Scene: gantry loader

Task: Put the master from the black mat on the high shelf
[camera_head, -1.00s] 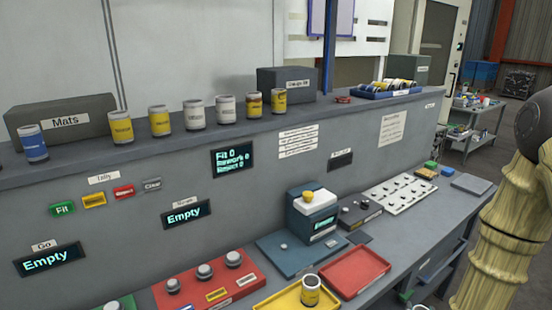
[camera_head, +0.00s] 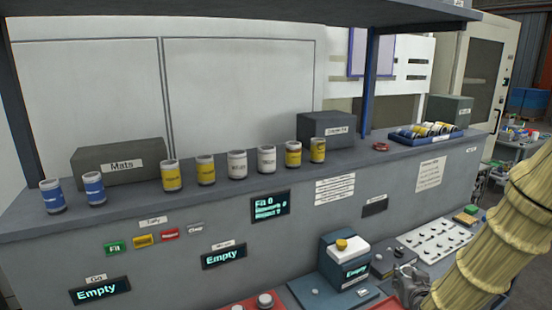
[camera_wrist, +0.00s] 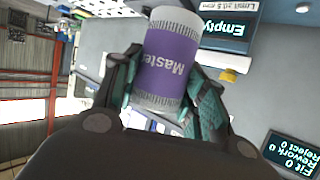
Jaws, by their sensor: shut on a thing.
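The master, a white cylinder with a purple label reading "Master" (camera_wrist: 166,65), is in my gripper (camera_wrist: 160,100) in the wrist view. The teal fingers are shut on its sides. In the head view part of my gripper (camera_head: 410,285) shows low at the right, in front of the bench, and the master cannot be made out there. The black mat is not identifiable in these views.
The long grey ledge (camera_head: 120,207) holds blue, yellow and white cans, a "Mats" box (camera_head: 120,163), a second grey box (camera_head: 325,128) and a blue tray of cans (camera_head: 425,134). A blue post (camera_head: 370,80) supports the high shelf. A dark station (camera_head: 344,262) stands below.

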